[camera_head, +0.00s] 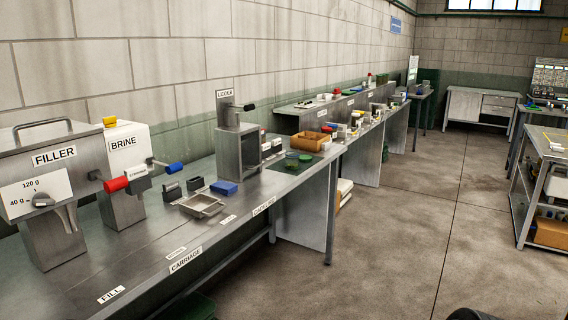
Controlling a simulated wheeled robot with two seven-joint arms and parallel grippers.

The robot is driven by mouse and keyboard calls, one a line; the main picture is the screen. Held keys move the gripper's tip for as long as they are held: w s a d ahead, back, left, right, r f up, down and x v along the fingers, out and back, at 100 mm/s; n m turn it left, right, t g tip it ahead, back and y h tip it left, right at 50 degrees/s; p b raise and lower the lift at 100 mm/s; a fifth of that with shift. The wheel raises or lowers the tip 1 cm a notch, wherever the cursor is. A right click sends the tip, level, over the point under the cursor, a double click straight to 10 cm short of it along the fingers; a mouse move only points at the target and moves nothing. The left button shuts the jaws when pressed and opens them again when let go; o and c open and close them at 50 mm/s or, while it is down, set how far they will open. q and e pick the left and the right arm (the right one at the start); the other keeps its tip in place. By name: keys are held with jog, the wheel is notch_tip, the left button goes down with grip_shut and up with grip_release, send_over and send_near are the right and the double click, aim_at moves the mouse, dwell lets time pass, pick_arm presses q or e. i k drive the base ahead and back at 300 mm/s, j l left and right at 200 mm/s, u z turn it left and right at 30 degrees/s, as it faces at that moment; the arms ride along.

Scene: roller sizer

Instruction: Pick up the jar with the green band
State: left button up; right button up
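No jar with a green band can be made out clearly. Neither of my grippers shows in this view.
The long steel bench (150,250) runs along the wall. It carries the filler (50,190), the brine unit (125,170), the lidder (238,145), a steel tray (203,205), a blue block (223,188) and a brown bin (310,141). The floor (400,230) to its right is open.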

aim_at(292, 154)
jog(key=i+l+z, duration=0.2)
jog(key=i+l, duration=0.2)
jog(key=i, duration=0.65)
jog(key=i+l+z, duration=0.2)
jog(key=i, duration=0.8)
jog(key=i+l+z, duration=0.2)
jog(key=i, duration=0.9)
